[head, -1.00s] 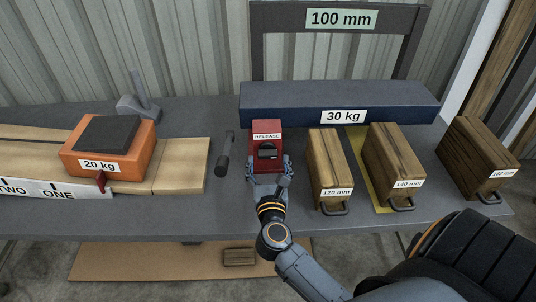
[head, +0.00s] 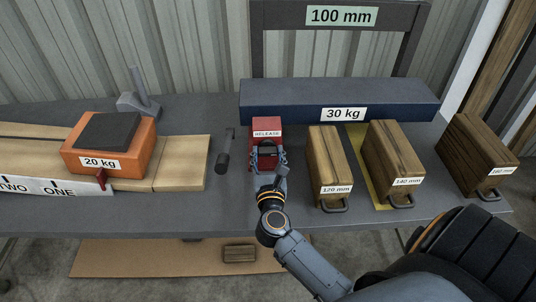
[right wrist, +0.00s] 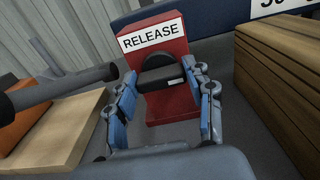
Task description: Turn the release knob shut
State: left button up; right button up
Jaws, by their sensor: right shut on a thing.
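The red release box (head: 267,126) stands on the grey bench, with a white RELEASE label on top. Its black release knob (right wrist: 158,70) sits on the near face, a bar across a rounded dial. My right gripper (head: 268,153) reaches it from the front. In the right wrist view its two blue-padded fingers (right wrist: 160,84) are on either side of the knob's bar, shut on it. The fingers partly hide the knob in the head view. My left gripper is not in view.
Right of the box stand wooden blocks marked 120 mm (head: 329,163) and 140 mm (head: 393,158). An orange 20 kg weight (head: 135,155) sits on planks at left.

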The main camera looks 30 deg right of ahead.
jog(key=n+p, duration=0.3)
jog(key=shift+a+r, duration=0.1)
jog(key=shift+r, duration=0.05)
jog(key=n+p, duration=0.4)
jog(key=n, duration=0.1)
jog(key=shift+n, duration=0.3)
jog(key=n+p, duration=0.3)
jog(key=n, duration=0.1)
jog(key=shift+a+n, duration=0.1)
jog(key=shift+n, duration=0.2)
jog(key=n+p, duration=0.1)
jog(key=n, duration=0.1)
jog(key=n+p, duration=0.1)
jog(key=n, duration=0.1)
jog(key=shift+f+n, duration=0.3)
jog(key=shift+f, duration=0.05)
jog(key=o, duration=1.2)
jog(key=shift+w, duration=0.1)
jog(key=shift+c, duration=0.2)
